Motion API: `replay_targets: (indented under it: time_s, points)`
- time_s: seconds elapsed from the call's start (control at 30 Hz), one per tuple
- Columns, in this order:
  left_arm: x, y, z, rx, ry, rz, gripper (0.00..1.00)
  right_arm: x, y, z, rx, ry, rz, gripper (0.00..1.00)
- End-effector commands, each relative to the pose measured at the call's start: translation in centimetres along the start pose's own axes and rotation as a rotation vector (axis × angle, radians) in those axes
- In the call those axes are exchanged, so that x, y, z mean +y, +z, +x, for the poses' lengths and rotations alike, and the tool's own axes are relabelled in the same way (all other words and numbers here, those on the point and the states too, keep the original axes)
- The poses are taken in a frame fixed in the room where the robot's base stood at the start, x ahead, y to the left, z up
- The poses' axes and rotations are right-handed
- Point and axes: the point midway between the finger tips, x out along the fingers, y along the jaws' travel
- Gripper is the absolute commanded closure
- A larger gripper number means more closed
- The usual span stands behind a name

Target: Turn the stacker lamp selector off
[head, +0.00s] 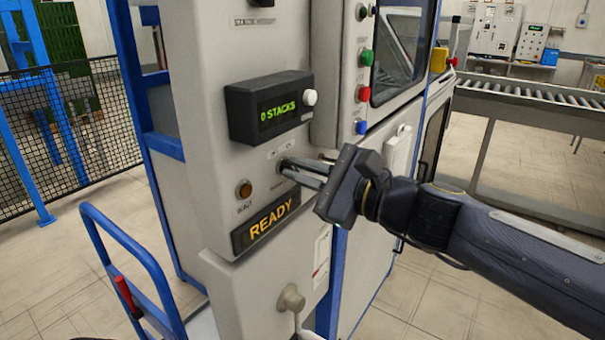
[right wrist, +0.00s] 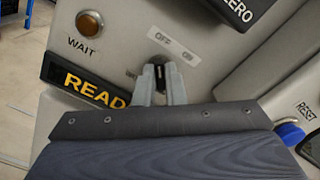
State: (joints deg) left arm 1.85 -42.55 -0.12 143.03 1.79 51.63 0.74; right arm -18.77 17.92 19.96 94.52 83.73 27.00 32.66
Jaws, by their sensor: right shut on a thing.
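The lamp selector (right wrist: 159,72) is a small dark knob on the grey panel, with OFF and ON labels above it in the right wrist view. My right gripper (head: 284,168) reaches in from the right and its two fingers are closed on the selector. In the right wrist view the fingertips (right wrist: 160,72) sit on either side of the knob. The fingers hide most of the knob, so I cannot tell which label it points to. My left gripper is not in view.
A black counter box (head: 270,107) reading 0 STACKS with a white knob (head: 310,97) is above. An amber WAIT lamp (head: 244,189) and a lit READY sign (head: 265,222) are close by. Green, red and blue buttons line the panel's right. A blue-framed cart (head: 125,251) stands at lower left.

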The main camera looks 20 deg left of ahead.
Motion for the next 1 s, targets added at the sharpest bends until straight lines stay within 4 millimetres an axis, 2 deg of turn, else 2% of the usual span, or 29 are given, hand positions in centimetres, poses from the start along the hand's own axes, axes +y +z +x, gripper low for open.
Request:
replay_targets:
  time_s: [0.27,0.3,0.43,0.77,0.87,1.0]
  points:
    - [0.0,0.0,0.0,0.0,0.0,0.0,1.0,0.0,0.0,0.0,0.0,0.0,0.0,1.0]
    - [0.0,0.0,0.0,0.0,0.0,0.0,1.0,0.0,0.0,0.0,0.0,0.0,0.0,0.86]
    - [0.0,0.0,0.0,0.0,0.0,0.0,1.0,0.0,0.0,0.0,0.0,0.0,0.0,0.69]
    - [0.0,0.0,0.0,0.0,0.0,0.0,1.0,0.0,0.0,-0.3,0.0,0.0,0.0,0.68]
    - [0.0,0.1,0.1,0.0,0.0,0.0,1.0,-0.1,-0.1,-1.4,0.002,-0.003,-0.002,0.68]
    - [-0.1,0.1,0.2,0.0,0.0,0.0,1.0,-0.1,-0.1,-3.9,0.003,-0.004,-0.002,0.68]
